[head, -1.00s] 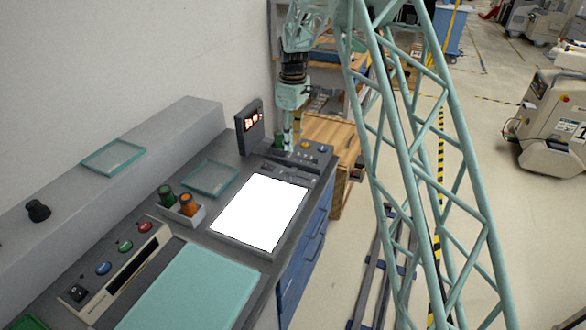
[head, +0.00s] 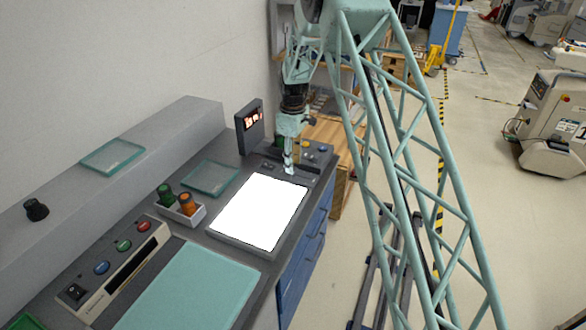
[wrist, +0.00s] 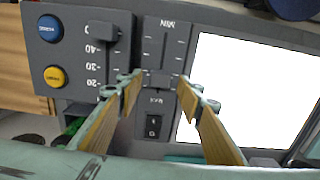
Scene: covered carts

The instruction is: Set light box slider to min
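The light box (head: 258,212) glows plain white on the grey bench, and its bright panel (wrist: 245,95) fills the right of the wrist view. The light box slider (wrist: 160,80) is a dark knob in a short vertical track marked MIN at the top and MAX at the bottom. The knob sits near the MAX end. My gripper (wrist: 159,80) is open, with one fingertip on each side of the knob; whether they touch it I cannot tell. In the head view my gripper (head: 288,168) points down at the light box's far edge, and the slider is hard to make out.
A second slider (wrist: 103,32) with a numbered scale, a rocker switch (wrist: 153,126), and blue (wrist: 50,28) and yellow (wrist: 54,76) buttons are close by. A small display (head: 249,126) stands upright behind the light box. A holder (head: 182,211) with green and orange bottles stands left of it.

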